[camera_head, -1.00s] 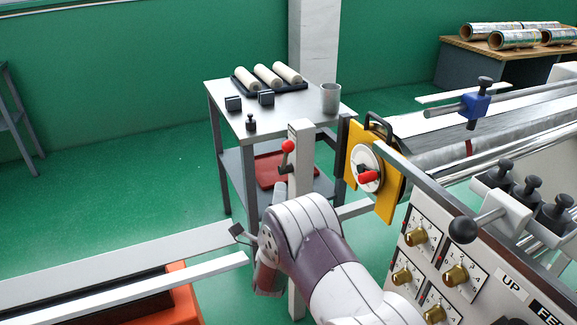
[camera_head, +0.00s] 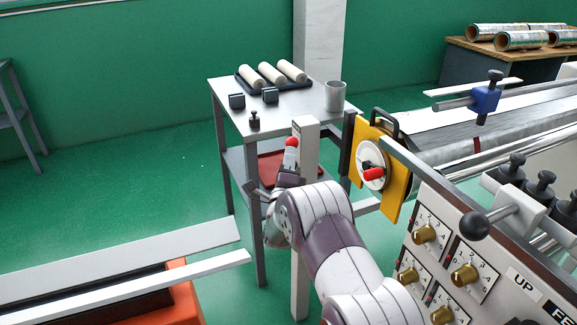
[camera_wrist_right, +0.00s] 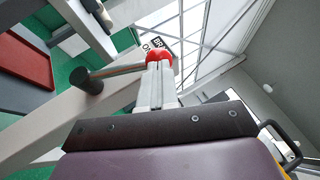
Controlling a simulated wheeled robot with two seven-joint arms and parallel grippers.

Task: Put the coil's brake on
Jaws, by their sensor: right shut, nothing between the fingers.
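A brake lever with a red ball knob (camera_head: 291,142) is mounted on a pale upright post (camera_head: 307,160). The red ball (camera_wrist_right: 158,57) also shows in the right wrist view, directly beyond my right fingertips. My right gripper (camera_head: 290,172) is at the lever just below the ball; it is shut, with nothing between its fingers. Its closed fingers (camera_wrist_right: 156,80) point at the ball and overlap it in the picture; I cannot tell whether they touch. The lower part of the lever is hidden behind the gripper in the head view. My left gripper is not in view.
A yellow plate (camera_head: 391,205) with a red-handled dial stands right of the post. The machine panel with brass knobs (camera_head: 425,233) is at the right. Behind the post is a metal table (camera_head: 225,90) with rolls and a cup. Open green floor lies left.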

